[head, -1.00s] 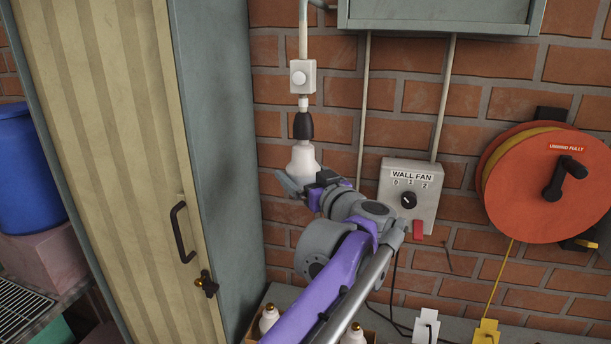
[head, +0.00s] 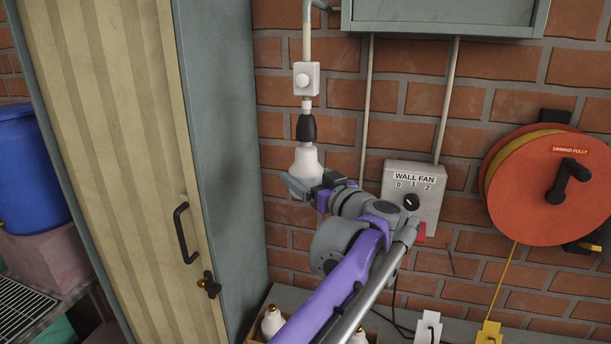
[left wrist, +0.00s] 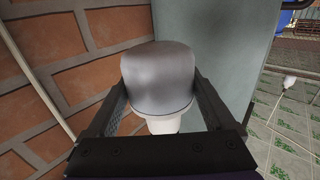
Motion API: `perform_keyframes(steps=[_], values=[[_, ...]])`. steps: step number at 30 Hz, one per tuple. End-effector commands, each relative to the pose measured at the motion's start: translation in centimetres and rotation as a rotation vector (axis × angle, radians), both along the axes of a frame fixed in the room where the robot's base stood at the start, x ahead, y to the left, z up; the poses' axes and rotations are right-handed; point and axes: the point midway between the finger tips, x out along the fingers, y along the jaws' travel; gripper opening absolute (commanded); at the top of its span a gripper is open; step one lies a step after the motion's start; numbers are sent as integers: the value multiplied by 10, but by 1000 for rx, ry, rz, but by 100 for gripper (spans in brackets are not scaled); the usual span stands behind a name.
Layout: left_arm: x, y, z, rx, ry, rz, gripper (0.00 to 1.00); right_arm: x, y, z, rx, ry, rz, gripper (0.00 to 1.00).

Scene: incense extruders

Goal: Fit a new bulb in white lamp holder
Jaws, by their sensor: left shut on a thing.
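A dark lamp holder with a white collar (head: 306,127) hangs from a pipe on the brick wall, below a white switch box (head: 306,79). A white bulb (head: 306,160) is upright right under the holder, its neck up at the holder's mouth. Whether it is seated in the thread is hidden. My left gripper (head: 304,188) is shut around the bulb's lower part, coming from the front right. In the left wrist view the bulb's rounded end (left wrist: 158,80) looks grey in shadow between the two fingers. My right gripper is not in view.
A tall cabinet (head: 222,130) stands close on the left. A wall fan switch (head: 411,185) and an orange cable reel (head: 540,185) are on the wall to the right. A box below holds white bulbs (head: 272,322). White (head: 428,328) and yellow (head: 488,334) pieces stand beside it.

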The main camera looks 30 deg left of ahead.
Motion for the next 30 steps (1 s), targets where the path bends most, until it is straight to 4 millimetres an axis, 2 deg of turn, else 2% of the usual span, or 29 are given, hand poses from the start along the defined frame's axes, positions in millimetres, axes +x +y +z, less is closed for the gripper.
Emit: perform_keyframes(steps=[6,30], values=[[0,0,1,0,-1,74,29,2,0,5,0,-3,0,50],[0,0,0,0,-1,160,29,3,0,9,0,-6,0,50]])
